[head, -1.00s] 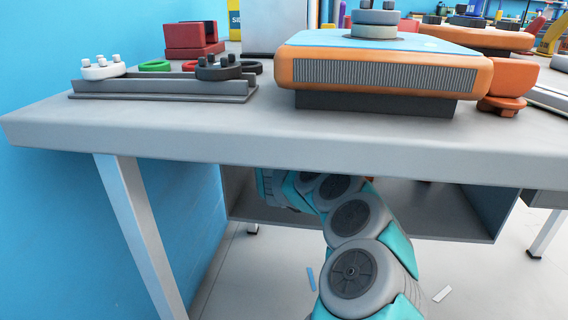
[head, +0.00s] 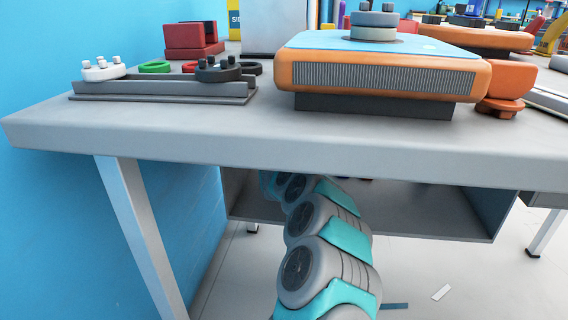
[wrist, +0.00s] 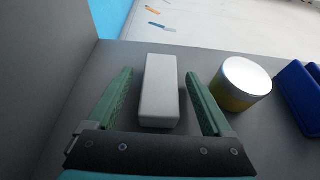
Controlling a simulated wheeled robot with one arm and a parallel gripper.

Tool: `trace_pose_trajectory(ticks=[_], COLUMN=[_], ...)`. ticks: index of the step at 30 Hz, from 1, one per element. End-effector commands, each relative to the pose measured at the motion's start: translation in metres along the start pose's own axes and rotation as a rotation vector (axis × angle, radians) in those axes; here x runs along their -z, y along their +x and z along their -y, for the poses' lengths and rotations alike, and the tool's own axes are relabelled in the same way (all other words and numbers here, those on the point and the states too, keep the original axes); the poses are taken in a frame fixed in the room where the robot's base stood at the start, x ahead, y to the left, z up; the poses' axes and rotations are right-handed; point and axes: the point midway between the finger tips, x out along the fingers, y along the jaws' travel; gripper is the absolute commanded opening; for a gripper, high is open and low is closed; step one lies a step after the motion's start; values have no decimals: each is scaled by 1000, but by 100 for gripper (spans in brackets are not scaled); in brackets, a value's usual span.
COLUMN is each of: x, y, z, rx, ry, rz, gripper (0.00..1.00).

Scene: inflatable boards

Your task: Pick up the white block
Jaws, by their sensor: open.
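In the wrist view the white block (wrist: 160,90) lies on a grey surface. It is a long, pale box with rounded edges. My gripper (wrist: 161,92) is open, with one green finger to the left of the block and the other to its right. The block sits between the fingers, with a gap visible on the left and a narrower one on the right. In the head view the block and gripper are hidden; my arm reaches in under the table top.
A yellow can with a pale top (wrist: 240,84) stands just right of the right finger. A blue object (wrist: 300,95) is farther right. A grey wall (wrist: 50,60) rises on the left. The table top (head: 250,145) overhangs the shelf (head: 420,215).

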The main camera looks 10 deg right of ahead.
Motion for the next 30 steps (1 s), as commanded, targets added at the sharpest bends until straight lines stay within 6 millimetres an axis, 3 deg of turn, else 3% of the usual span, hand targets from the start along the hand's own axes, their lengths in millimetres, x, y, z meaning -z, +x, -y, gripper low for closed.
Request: trace_pose_trajectory(ticks=[3,25,30], x=[0,0,0], y=[0,0,0], z=[0,0,0], rx=[0,1,1], ry=[0,0,0], rz=[0,0,0], gripper=[84,2,0])
